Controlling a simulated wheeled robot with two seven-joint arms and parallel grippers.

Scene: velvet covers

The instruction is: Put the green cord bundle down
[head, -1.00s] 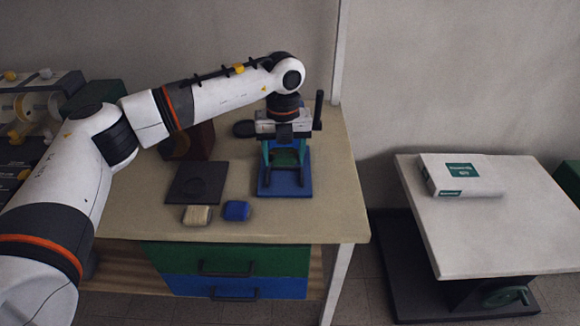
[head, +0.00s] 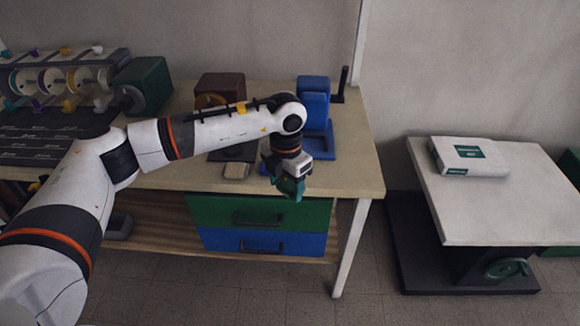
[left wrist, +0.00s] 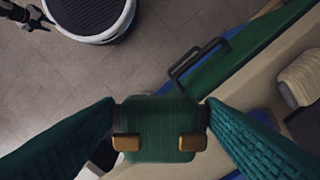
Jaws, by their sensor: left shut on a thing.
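My left gripper (head: 291,184) is shut on the green cord bundle (head: 291,190) and holds it at the front edge of the workbench, in front of the green drawer. In the left wrist view the green cord bundle (left wrist: 160,112) sits between the two green fingers, with brass-coloured pads at its near side. The floor shows beyond it. A dark gripper-like part, apparently my right gripper (left wrist: 22,14), shows in the top left corner of that view, too small and cut off to read its jaws.
The workbench (head: 345,178) carries a beige bundle (head: 237,171), a dark plate (head: 235,152), a blue stand (head: 318,143) and a brown box (head: 220,88). A white table (head: 480,220) with a white-green packet (head: 468,157) stands right, mostly clear. Reels (head: 65,80) stand left.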

